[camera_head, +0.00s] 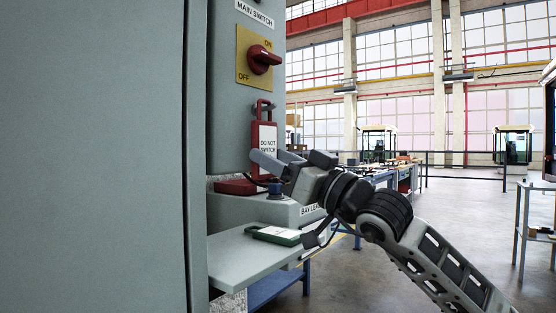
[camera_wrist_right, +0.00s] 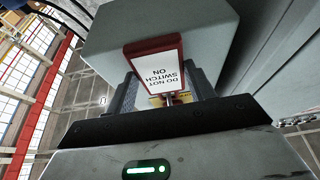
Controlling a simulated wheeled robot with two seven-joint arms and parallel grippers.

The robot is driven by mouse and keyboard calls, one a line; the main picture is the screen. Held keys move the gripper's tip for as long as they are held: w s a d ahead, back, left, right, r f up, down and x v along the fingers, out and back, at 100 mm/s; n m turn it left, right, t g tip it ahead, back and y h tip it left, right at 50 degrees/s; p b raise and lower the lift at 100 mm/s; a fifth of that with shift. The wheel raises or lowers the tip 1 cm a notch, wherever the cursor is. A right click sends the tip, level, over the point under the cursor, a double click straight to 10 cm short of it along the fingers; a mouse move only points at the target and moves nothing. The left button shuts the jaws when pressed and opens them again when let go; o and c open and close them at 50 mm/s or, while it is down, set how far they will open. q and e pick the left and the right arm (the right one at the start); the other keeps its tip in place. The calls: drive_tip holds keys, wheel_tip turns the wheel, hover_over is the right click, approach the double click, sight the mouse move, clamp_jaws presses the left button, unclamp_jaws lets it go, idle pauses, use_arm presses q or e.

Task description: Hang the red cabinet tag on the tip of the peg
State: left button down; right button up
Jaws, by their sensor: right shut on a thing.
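The red cabinet tag (camera_head: 268,137) has a white label reading "DO NOT SWITCH" and a narrow red loop at its top. It stands about upright in front of the cabinet's side face, below the rotary switch. My right gripper (camera_head: 277,160) is shut on it near its lower part. In the right wrist view the tag (camera_wrist_right: 155,65) appears with its lettering upside down, between the two dark fingers of my right gripper (camera_wrist_right: 163,92). My left gripper is not in view.
A red rotary switch (camera_head: 262,59) sits on a yellow plate (camera_head: 243,72) above the tag. Below are a red piece (camera_head: 236,187), a blue knob (camera_head: 275,190) and a grey shelf (camera_head: 240,256) with a dark-edged tablet (camera_head: 275,235). The big cabinet (camera_head: 90,150) fills the left.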

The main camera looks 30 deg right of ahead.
drive_tip(key=o, duration=1.1)
use_arm(q)
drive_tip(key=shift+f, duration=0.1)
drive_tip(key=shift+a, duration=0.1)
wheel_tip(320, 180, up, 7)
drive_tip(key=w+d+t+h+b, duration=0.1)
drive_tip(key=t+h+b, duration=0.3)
drive_tip(key=b, duration=0.7)
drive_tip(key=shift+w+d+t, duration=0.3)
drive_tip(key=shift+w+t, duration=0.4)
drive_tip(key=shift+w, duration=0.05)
use_arm(e)
drive_tip(key=shift+v, duration=8)
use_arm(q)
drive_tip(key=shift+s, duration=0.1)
use_arm(e)
drive_tip(key=shift+d+r, duration=0.1)
